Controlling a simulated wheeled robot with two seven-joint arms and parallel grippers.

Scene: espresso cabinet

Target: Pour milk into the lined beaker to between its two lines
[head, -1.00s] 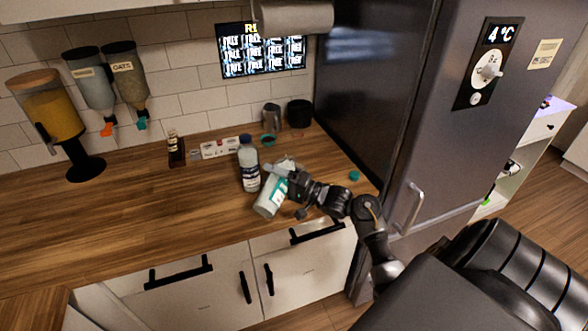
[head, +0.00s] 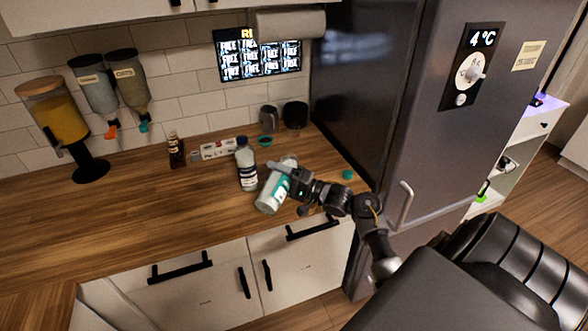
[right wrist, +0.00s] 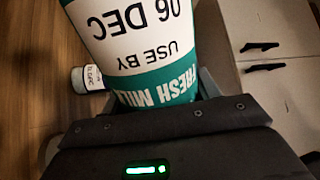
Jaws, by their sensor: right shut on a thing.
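My right gripper (head: 285,182) is shut on a milk bottle (head: 268,196), white and teal, held tilted at the counter's right part, its upper end leaning right. In the right wrist view the bottle (right wrist: 130,40) fills the space between the fingers; its label reads "FRESH MILK", "USE BY 06 DEC". I cannot make out a lined beaker; the bottle and my gripper may hide it. A teal cap (head: 347,174) lies on the counter right of the gripper. My left gripper is not in view.
A blue-capped bottle (head: 246,165) stands upright close left of the milk. A grey jug (head: 268,119) and black canister (head: 295,114) stand at the back. The fridge (head: 410,110) bounds the right. The wooden counter (head: 130,220) is clear at left.

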